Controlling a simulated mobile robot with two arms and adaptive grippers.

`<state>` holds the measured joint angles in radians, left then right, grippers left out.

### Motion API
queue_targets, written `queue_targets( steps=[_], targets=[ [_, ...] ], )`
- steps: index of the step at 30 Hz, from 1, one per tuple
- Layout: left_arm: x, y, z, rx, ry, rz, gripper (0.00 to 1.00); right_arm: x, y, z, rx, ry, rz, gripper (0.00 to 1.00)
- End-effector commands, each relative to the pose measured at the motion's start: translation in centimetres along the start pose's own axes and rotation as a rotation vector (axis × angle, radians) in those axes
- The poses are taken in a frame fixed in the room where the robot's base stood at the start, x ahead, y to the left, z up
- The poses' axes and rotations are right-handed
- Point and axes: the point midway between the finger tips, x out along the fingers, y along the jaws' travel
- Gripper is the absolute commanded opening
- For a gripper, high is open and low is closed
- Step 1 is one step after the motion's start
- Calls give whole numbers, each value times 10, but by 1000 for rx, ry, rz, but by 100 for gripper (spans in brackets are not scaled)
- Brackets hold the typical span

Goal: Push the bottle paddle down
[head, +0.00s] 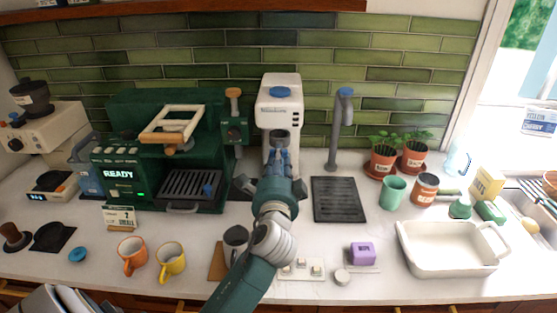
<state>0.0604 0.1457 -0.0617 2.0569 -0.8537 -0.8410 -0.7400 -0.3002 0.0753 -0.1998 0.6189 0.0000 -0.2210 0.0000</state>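The white dispenser (281,92) stands against the tiled wall, with a blue disc on its top front and a dark round part (281,137) below. I cannot make out for certain which part is the bottle paddle; the lower front of the dispenser is hidden behind my gripper. My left gripper (281,154) is in front of the dispenser, just below the dark part, with its fingertips close together, and looks shut. Nothing shows between the fingertips. I cannot tell whether they touch the dispenser. My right gripper is not in view.
A green coffee machine (119,174) stands left of the dispenser. A grey tap (341,120) and black drain tray (339,199) are on the right, near potted plants (384,155). Mugs (132,255) and a white basin (451,262) sit toward the front.

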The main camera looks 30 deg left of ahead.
Motion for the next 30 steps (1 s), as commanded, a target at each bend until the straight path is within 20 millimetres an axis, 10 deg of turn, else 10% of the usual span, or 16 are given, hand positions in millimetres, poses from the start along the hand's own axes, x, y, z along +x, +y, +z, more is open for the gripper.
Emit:
queue_targets(
  steps=[14, 30],
  targets=[
    [-6, 4, 0, 1, 1, 8, 46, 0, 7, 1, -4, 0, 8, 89],
    [-106, 6, -1, 1, 1, 14, 46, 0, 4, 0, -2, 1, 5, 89]
  ],
)
